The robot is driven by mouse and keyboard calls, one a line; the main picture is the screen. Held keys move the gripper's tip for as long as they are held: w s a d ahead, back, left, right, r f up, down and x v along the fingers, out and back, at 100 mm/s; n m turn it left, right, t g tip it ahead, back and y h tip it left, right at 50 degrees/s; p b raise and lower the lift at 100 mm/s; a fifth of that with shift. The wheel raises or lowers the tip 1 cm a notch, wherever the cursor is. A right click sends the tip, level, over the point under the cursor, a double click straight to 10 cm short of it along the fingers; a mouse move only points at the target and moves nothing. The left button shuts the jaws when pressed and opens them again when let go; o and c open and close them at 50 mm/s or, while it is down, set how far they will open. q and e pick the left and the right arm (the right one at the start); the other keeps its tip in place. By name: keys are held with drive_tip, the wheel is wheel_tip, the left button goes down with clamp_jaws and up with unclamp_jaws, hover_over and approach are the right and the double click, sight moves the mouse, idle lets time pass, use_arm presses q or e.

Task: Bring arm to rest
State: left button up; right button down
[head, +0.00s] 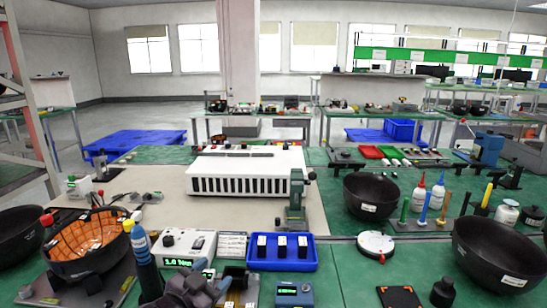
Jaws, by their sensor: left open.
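My left gripper (190,283) shows at the bottom edge of the head view, left of centre. It is dark grey, open, and holds nothing that I can see. It is in front of a white meter (188,248) with a green display, and its lower part is cut off by the frame. My right gripper is not in view.
A blue tray (282,266) with several black blocks lies right of the gripper. A small grey-blue device (294,294) is in front of it. An orange-lined black bowl (88,240) is at left, black bowls (368,196) at right. A white slotted rack (245,172) stands behind. The beige mat (215,213) has free room.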

use_arm(q)
drive_tip(key=s+a+f+n+g+y, duration=0.1)
drive_tip(key=s+a+f+n+y, duration=0.1)
drive_tip(key=s+a+f, duration=0.2)
drive_tip(key=s+a+f+n+g+y+p, duration=0.1)
drive_tip(key=s+a+f, duration=0.4)
drive_tip(key=s+f, duration=0.5)
drive_tip(key=s+a+f+n+g+y+p, duration=0.1)
drive_tip(key=s+a+f+n+y, duration=0.3)
drive_tip(key=s, duration=1.3)
wheel_tip(320, 180, down, 3)
drive_tip(key=shift+a+n+g, duration=0.4)
drive_tip(key=shift+a+g, duration=0.05)
drive_tip(key=shift+g, duration=0.05)
